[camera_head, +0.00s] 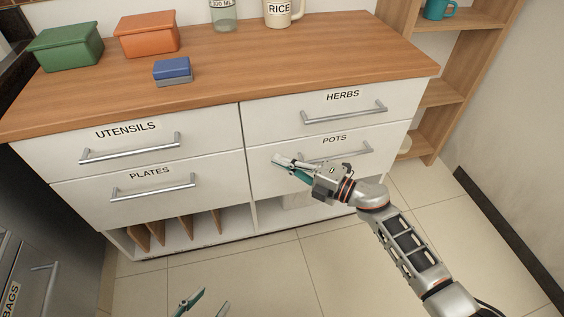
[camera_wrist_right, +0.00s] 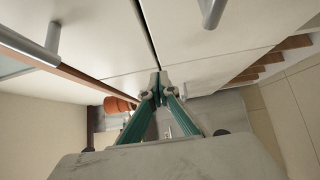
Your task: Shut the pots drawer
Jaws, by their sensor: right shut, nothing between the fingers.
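The pots drawer (camera_head: 262,178) is the white lower right drawer of the cabinet, with a silver bar handle (camera_head: 352,150) under its label. Its front looks flush with the neighbouring fronts, and no clear gap shows. My right gripper (camera_head: 277,160) is in front of the left part of this drawer and hides some of its face. Its teal fingers are shut and empty, as the right wrist view (camera_wrist_right: 158,88) shows; whether they touch the front, I cannot tell. My left gripper (camera_head: 212,298) is low at the bottom edge, over the floor, with its fingertips apart and empty.
The herbs drawer (camera_head: 283,112), plates drawer (camera_head: 90,200) and utensils drawer (camera_head: 55,156) look closed. Boxes and a blue sponge (camera_head: 173,68) stand on the wooden counter (camera_head: 225,75). An open shelf (camera_head: 440,95) stands at the right. The tiled floor in front is clear.

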